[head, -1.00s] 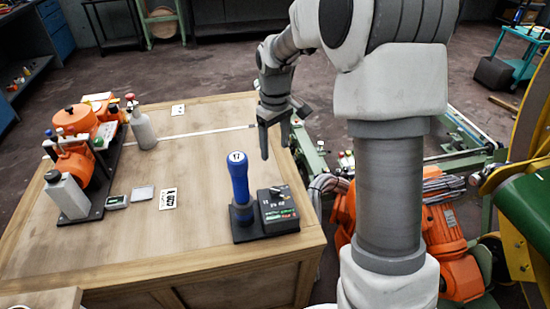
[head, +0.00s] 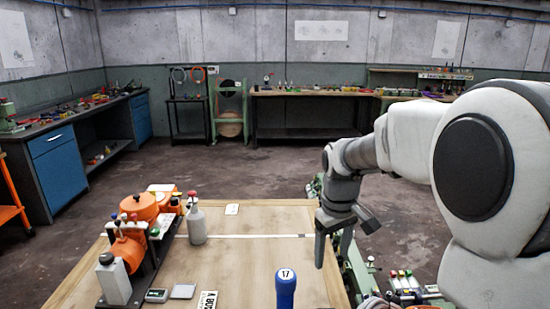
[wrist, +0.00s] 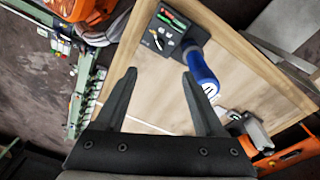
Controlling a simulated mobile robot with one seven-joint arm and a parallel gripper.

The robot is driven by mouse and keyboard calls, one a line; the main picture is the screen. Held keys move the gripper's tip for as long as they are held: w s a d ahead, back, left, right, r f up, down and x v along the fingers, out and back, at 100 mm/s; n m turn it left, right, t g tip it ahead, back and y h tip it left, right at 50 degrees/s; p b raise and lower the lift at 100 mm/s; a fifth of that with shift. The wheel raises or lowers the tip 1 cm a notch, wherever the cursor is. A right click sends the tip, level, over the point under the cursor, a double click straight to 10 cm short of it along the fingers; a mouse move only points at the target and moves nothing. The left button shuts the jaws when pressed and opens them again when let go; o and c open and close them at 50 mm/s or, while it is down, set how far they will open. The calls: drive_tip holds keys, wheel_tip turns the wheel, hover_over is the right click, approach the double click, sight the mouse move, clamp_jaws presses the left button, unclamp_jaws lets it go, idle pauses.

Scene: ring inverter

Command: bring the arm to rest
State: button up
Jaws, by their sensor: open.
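My gripper (head: 333,247) is open and empty above the right side of the wooden table (head: 255,262). In the wrist view its two fingers (wrist: 160,98) stand wide apart with nothing between them. A blue-handled tool (head: 286,288) marked 17 stands upright near the table's front right. It also shows in the wrist view (wrist: 203,75), beyond the right fingertip. The black base unit (wrist: 168,32) beside it has green and red parts on top. In the head view the lower part of the tool and the base unit are cut off.
An orange machine (head: 128,248) on a black plate and a grey bottle (head: 196,223) stand on the table's left. Green machinery (head: 360,275) lies to the right of the table. Workbenches (head: 305,94) line the back wall. The table's middle is mostly clear.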

drive_tip(key=s+r+m+t+p, duration=0.2)
drive_tip(key=s+r, duration=0.4)
drive_tip(key=s, duration=0.5)
drive_tip(key=s+r+m+t+p, duration=0.2)
drive_tip(key=s+r, duration=0.4)
drive_tip(key=s, duration=0.5)
drive_tip(key=shift+d+m+t, duration=0.2)
drive_tip(key=shift+m+t, duration=0.1)
drive_tip(key=shift+m, duration=0.2)
